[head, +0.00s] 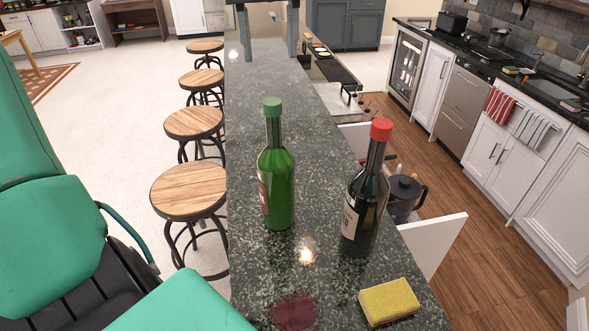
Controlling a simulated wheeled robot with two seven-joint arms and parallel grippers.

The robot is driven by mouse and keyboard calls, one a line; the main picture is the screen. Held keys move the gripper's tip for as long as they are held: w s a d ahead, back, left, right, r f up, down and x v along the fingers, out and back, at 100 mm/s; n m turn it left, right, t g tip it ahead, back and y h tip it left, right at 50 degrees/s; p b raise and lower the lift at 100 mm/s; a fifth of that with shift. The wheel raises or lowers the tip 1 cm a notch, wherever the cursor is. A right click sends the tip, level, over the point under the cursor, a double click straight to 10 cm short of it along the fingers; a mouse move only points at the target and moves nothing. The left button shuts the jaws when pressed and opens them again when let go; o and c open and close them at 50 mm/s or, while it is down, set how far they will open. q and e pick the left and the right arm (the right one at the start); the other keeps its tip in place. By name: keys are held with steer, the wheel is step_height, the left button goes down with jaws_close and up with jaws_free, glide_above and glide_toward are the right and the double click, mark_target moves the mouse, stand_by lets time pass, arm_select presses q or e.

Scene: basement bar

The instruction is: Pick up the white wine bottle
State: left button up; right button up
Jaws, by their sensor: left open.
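Two bottles stand upright on the dark granite counter (262,75). The green glass bottle with a green cap (278,180), which looks like the white wine bottle, is on the left, its label partly turned away. The darker bottle with a red cap and pale label (366,200) stands to its right, apart from it. My right gripper is not in view.
A yellow sponge (389,301) lies at the near right of the counter, beside a dark red stain (294,312). Several round wooden stools (188,190) line the left side. A glass coffee pot (404,192) is beyond the right edge.

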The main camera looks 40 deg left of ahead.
mark_target(271, 102)
arm_select(q)
steer(key=shift+s+f, duration=0.1)
steer(key=shift+f, duration=0.2)
steer(key=f, duration=0.1)
steer(key=f+p, duration=0.1)
steer(key=f, duration=0.2)
steer(key=shift+s+f+p, duration=0.25)
steer(key=shift+s+p, duration=0.05)
steer(key=shift+s, duration=0.05)
steer(key=f, duration=0.2)
steer(key=shift+w+a+f, duration=0.1)
steer(key=shift+w+f, duration=0.1)
steer(key=shift+f, duration=0.1)
steer(key=shift+f+p, duration=0.65)
steer(key=shift+p, duration=0.1)
step_height(271, 102, down, 4)
steer(key=shift+w+r+p, duration=0.1)
steer(key=shift+w+p, duration=0.05)
steer(key=shift+p, duration=0.95)
steer(key=shift+f, duration=0.4)
jaws_close()
steer(key=shift+d, duration=0.2)
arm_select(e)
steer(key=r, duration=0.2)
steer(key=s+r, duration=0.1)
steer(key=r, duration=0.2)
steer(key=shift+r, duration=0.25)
